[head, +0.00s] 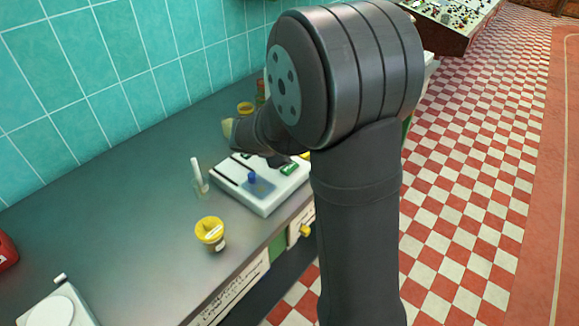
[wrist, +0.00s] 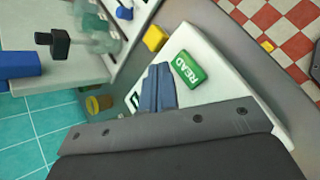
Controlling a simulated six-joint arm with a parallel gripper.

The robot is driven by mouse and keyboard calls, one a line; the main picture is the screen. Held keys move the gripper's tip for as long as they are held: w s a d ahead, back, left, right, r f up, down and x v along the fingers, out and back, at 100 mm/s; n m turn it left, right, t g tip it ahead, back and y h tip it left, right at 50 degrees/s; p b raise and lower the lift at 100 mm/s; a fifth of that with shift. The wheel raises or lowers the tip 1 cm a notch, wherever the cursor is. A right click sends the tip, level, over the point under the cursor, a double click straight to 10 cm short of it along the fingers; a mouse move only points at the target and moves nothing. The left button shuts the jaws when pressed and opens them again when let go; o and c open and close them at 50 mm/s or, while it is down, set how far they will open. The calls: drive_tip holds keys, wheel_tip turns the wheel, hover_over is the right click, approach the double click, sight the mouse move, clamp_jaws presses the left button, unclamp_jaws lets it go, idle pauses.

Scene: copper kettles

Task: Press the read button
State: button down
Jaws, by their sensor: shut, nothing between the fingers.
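The green read button (wrist: 187,70), lettered "READ", sits on a white device (wrist: 228,68) in the wrist view. It also shows in the head view (head: 289,168) near the right edge of the white device (head: 262,203). My gripper (wrist: 159,68) is shut and empty, its fingertips just beside the button in the wrist view. I cannot tell how high they are above the device. In the head view my arm hides most of the gripper.
A blue knob (head: 252,177) stands on the device. A small vial (head: 199,175) and a yellow-lidded jar (head: 210,232) stand on the grey counter (head: 120,205). A yellow block-like part (wrist: 154,38) lies near the button. The tiled wall (head: 95,75) runs behind the counter.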

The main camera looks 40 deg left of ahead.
sight(287, 169)
drive_tip(key=shift+f, duration=1.5)
drive_tip(key=shift+f, duration=0.1)
idle(0.8)
drive_tip(key=shift+f, duration=0.35)
drive_tip(key=shift+f, duration=0.45)
idle(0.6)
drive_tip(key=shift+r, duration=0.9)
drive_tip(key=shift+r, duration=0.1)
drive_tip(key=shift+r, duration=2.4)
drive_tip(key=shift+f, duration=0.15)
